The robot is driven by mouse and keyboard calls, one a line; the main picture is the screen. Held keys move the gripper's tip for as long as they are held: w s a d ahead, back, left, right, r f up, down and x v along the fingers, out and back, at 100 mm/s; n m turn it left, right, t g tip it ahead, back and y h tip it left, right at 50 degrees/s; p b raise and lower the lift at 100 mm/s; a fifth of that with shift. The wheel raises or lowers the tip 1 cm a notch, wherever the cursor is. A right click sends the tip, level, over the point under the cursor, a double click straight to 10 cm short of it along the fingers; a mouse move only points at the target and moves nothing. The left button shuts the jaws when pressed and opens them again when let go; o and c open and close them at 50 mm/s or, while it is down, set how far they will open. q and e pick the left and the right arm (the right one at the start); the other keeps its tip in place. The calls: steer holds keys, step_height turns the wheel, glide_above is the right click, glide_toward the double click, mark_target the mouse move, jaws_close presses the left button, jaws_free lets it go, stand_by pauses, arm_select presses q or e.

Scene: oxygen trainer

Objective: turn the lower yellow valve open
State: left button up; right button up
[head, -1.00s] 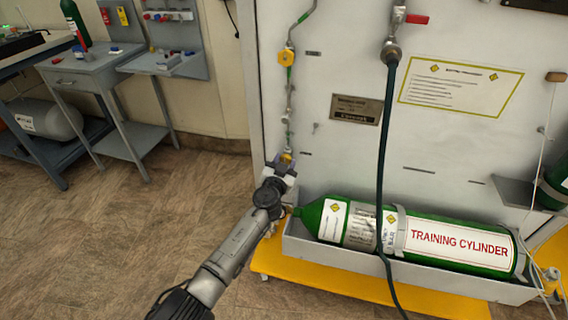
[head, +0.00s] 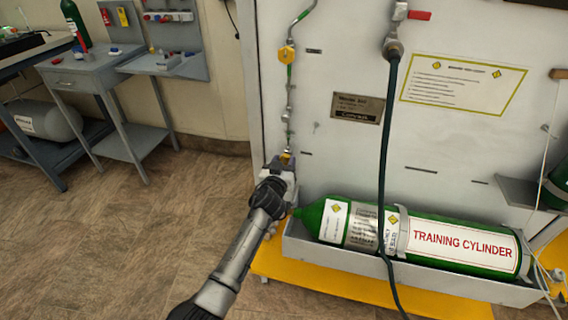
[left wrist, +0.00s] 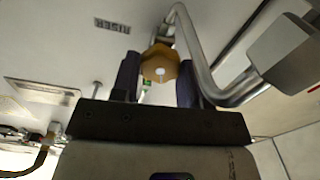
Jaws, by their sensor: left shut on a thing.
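The lower yellow valve (head: 286,156) sits low on the pipe at the left side of the white panel. My left gripper (head: 282,163) is at this valve, its arm reaching up from the bottom of the head view. In the left wrist view the yellow valve knob (left wrist: 160,64) lies between the two fingers of my left gripper (left wrist: 157,78), which is shut on it. The fingers partly hide the valve in the head view. My right gripper is not in view.
An upper yellow valve (head: 286,54) is higher on the same pipe. A green training cylinder (head: 455,243) lies in a grey tray to the right, with a dark hose (head: 385,150) hanging in front. A grey bench (head: 90,82) stands at left. Floor between is clear.

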arm_select(q)
steer(key=o, duration=0.9)
steer(key=shift+o, duration=0.2)
steer(key=shift+s+a+r+p, duration=0.1)
steer(key=shift+s+p, duration=0.25)
steer(key=shift+p, duration=0.25)
steer(key=p+v, duration=0.8)
steer(key=v, duration=0.5)
